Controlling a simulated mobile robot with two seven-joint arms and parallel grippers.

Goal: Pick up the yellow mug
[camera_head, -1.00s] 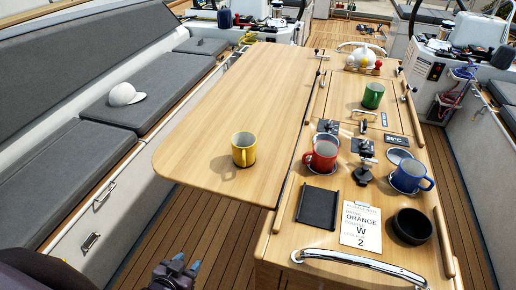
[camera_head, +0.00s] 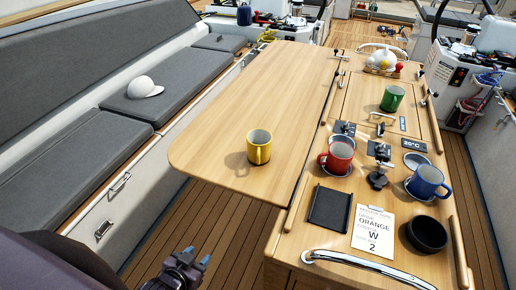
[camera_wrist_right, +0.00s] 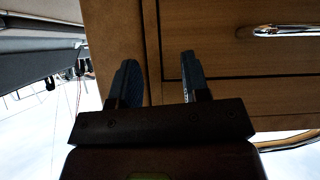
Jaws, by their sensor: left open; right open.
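The yellow mug (camera_head: 259,147) stands upright on the left leaf of the wooden table (camera_head: 235,105), close to its near edge. Its handle points left. My left gripper (camera_head: 196,259) is low at the bottom of the head view, below and in front of the table's near edge, with its blue-grey fingertips pointing up; it is open and apart from the mug. My right gripper (camera_wrist_right: 160,75) shows in the right wrist view, with its two fingers spread and nothing between them, beside wooden panelling. The mug is not seen in the right wrist view.
On the table's right part stand a red mug (camera_head: 337,157), a blue mug (camera_head: 428,181), a green mug (camera_head: 392,98), a black bowl (camera_head: 427,234) and a black tray (camera_head: 329,209). A steel rail (camera_head: 370,264) runs along the near end. The leaf around the yellow mug is clear.

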